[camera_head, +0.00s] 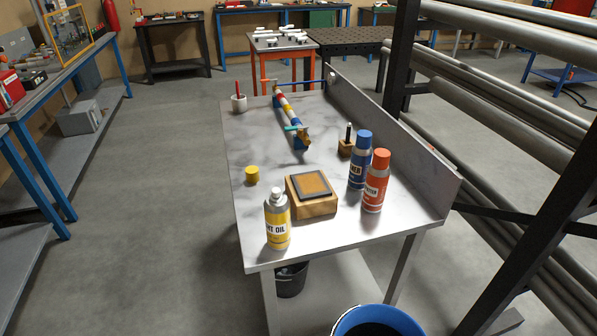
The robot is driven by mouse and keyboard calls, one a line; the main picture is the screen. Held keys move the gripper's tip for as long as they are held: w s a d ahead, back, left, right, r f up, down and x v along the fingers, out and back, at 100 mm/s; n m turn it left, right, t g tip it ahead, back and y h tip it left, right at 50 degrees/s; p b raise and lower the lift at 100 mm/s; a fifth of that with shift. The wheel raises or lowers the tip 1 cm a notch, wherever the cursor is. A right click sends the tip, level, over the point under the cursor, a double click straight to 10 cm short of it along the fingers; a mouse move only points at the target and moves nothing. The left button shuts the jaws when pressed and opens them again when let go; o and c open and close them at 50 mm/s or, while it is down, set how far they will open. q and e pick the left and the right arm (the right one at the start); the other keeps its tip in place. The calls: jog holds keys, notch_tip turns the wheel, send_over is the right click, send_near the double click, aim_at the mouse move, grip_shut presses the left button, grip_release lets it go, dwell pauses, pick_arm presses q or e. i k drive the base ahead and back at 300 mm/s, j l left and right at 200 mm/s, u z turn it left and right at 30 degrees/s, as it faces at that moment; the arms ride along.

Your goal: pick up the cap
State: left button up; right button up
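A small yellow cap (252,175) stands on the metal workbench (245,215), near its left edge. A yellow and silver oil spray can (277,222) stands upright at the bench's near left corner, with a pale nozzle bare on top. The cap is apart from the can, farther back and a little to the left. Neither of my grippers shows in the head view.
A wooden block with a dark-rimmed top (311,193) sits right of the cap. A blue can (360,160) and a red can (376,181) stand at the right. Bench surface left of the coil is mostly clear.

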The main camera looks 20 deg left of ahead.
aim_at(252, 172)
jog(key=j+z, duration=0.95)
